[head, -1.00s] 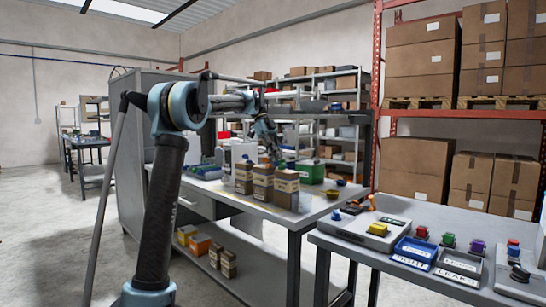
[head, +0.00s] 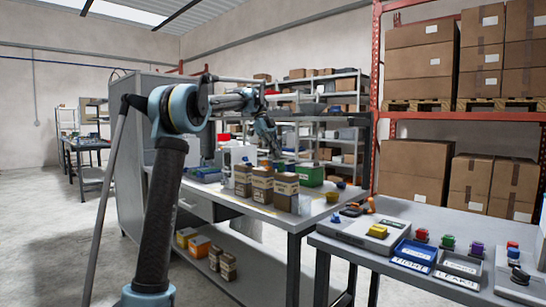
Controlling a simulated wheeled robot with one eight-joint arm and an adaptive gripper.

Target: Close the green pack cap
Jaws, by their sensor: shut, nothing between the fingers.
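A small green piece (head: 447,242) sits on the right bench between a red and a purple one; it is too small to make out a cap or whether it is open. A green box (head: 311,175) stands on the left bench, partly hidden by brown cartons. I cannot tell which is the green pack. My gripper (head: 275,151) hangs over the left bench, behind the brown cartons (head: 262,187) and left of the green box. It is small in the picture, shut and empty, apart from the small green piece.
The right bench (head: 395,208) holds a grey device (head: 358,231), a blue tray (head: 414,252), a grey tray (head: 458,268) and small coloured pieces. Yellow and blue bowls (head: 333,196) sit near the left bench's right end. Open floor (head: 60,235) lies at the left.

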